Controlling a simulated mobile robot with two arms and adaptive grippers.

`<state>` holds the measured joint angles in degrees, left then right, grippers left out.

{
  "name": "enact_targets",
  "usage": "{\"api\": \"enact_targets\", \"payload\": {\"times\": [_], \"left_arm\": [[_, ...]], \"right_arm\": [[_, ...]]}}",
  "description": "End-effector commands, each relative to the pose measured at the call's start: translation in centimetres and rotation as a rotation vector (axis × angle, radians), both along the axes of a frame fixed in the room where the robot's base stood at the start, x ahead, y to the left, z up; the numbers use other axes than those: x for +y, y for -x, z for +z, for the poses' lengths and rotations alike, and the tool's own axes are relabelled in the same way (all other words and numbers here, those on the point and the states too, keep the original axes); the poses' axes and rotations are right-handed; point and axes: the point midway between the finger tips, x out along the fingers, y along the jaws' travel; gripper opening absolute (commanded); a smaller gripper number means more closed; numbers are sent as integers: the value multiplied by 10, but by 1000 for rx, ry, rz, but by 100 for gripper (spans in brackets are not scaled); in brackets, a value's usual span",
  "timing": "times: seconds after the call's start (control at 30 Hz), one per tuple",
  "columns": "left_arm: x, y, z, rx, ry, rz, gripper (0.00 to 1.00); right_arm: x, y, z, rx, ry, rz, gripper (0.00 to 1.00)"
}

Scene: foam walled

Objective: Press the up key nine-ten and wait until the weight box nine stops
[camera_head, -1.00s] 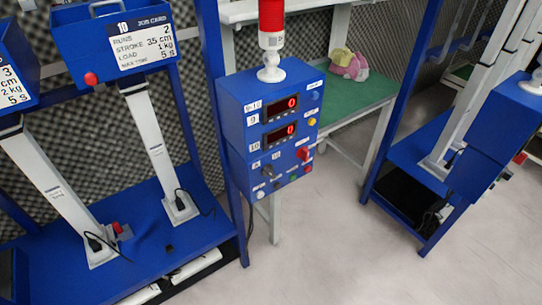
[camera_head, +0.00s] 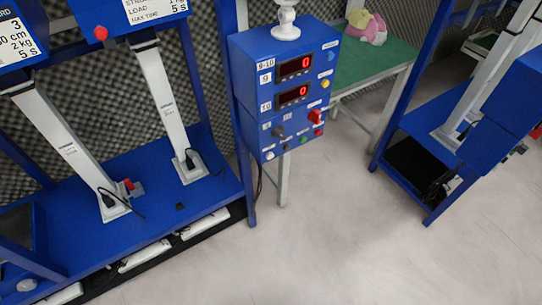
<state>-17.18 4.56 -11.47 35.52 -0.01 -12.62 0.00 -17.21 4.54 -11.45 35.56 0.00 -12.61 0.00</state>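The blue control box (camera_head: 285,90) labelled 9-10 hangs on a blue frame post near the middle of the head view. It has two red displays, marked 9 (camera_head: 294,66) and 10 (camera_head: 293,95), both reading 0. Below them are a dark selector switch (camera_head: 279,131), a red switch (camera_head: 315,116) and several small buttons, with a white one (camera_head: 270,155) at the lower left; their labels are too small to read. A job-card box (camera_head: 160,8) sits atop a white column at the left, its number cut off. Neither gripper is in view.
A blue test rig with white slanted columns (camera_head: 167,108) fills the left. A green-topped table (camera_head: 380,66) with a pink and yellow cloth stands behind. Another blue rig (camera_head: 425,140) is at the right. The pale floor (camera_head: 300,250) in front is clear.

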Motion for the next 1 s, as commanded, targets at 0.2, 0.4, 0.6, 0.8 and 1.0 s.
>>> {"api": "enact_targets", "payload": {"times": [0.2,0.4,0.6,0.8,1.0], "left_arm": [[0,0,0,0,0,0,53],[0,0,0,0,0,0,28],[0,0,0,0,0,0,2],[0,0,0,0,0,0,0],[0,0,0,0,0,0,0]], "right_arm": [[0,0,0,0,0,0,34],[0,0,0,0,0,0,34],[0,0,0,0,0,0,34],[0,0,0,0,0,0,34],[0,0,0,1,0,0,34]]}}
